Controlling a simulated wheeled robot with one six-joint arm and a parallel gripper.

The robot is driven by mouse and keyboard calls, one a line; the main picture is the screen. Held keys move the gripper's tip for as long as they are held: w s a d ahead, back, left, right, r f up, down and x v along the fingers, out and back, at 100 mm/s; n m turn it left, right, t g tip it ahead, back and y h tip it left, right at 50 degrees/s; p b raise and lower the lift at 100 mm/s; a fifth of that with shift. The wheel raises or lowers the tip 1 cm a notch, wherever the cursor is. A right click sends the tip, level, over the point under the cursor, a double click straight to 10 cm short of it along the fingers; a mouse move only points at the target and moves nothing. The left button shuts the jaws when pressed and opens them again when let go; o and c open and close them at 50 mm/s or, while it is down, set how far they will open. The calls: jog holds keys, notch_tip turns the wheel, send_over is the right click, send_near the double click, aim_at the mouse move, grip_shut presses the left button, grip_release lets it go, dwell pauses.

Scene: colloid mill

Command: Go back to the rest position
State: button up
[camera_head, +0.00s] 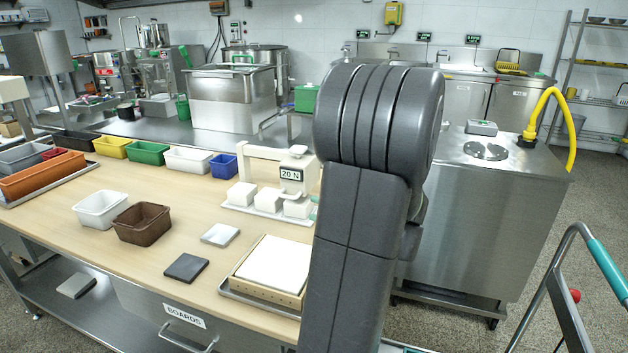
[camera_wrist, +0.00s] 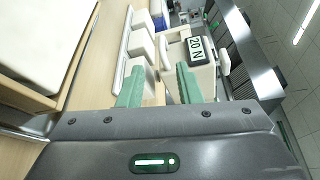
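My gripper shows in the wrist view (camera_wrist: 160,88), with its two green fingers spread apart and nothing seen between them but the table and items beyond. In the head view my arm hides most of it. Beyond the fingers are white blocks (camera_wrist: 141,47) on a pale tray and a white device labelled "20 N" (camera_wrist: 203,73). In the head view the same device (camera_head: 291,172) stands behind the white blocks (camera_head: 242,194) on the wooden table (camera_head: 70,245). The fingers appear apart from these things.
A white board in a wooden frame (camera_head: 273,263) lies close by my arm. A dark tile (camera_head: 186,267), a light tile (camera_head: 220,235), a brown bin (camera_head: 142,223) and a white bin (camera_head: 100,208) sit leftward. A steel cabinet (camera_head: 480,220) stands right, with floor between.

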aim_at(286, 197)
jog(key=x, duration=1.3)
jog(key=shift+r, duration=0.2)
jog(key=shift+w+a+p, duration=0.3)
jog(key=shift+w+a, duration=0.1)
jog(key=shift+a, duration=0.2)
